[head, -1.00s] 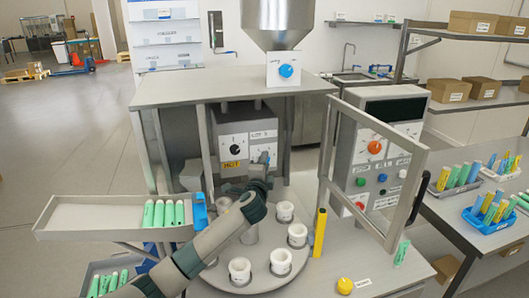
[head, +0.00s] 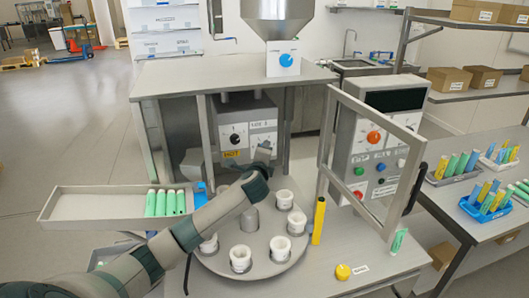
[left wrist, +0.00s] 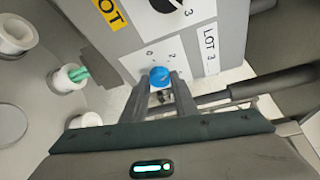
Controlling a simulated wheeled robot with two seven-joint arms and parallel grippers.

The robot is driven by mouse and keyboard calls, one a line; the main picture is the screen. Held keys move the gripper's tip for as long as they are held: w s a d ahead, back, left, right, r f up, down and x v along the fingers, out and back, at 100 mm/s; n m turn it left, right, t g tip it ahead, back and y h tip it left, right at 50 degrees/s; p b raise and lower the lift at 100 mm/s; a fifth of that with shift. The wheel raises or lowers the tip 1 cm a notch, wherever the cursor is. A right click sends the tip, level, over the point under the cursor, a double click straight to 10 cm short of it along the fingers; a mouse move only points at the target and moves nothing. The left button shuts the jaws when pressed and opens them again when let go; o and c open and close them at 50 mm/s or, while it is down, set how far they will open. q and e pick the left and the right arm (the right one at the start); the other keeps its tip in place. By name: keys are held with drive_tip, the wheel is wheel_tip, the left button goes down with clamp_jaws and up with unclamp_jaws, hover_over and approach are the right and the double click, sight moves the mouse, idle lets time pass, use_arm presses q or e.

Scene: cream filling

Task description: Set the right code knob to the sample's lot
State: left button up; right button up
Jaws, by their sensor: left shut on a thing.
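The blue right code knob (left wrist: 159,76) shows in the left wrist view on a white plate with small numbers. My left gripper (left wrist: 161,88) is shut on it, its dark fingers on either side. The knob's pointer is too small to read. In the head view my left gripper (head: 262,154) is in front of the right half of the code box (head: 235,115) and hides the blue knob. A "LOT 3" label (left wrist: 211,50) is beside the knob plate. The black left knob (head: 234,138) sits above a yellow label (head: 231,154). My right gripper is not in view.
A tray (head: 95,207) of green tubes is at left. A hinged frame (head: 372,130) and a yellow post (head: 318,220) stand at right.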

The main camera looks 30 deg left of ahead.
use_arm(q)
drive_tip(key=o, duration=1.1)
drive_tip(key=shift+f, duration=0.15)
drive_tip(key=shift+c, duration=0.2)
drive_tip(key=shift+s, duration=0.1)
drive_tip(key=b+v, duration=0.6)
drive_tip(key=v, duration=1.1)
drive_tip(key=shift+d, duration=0.15)
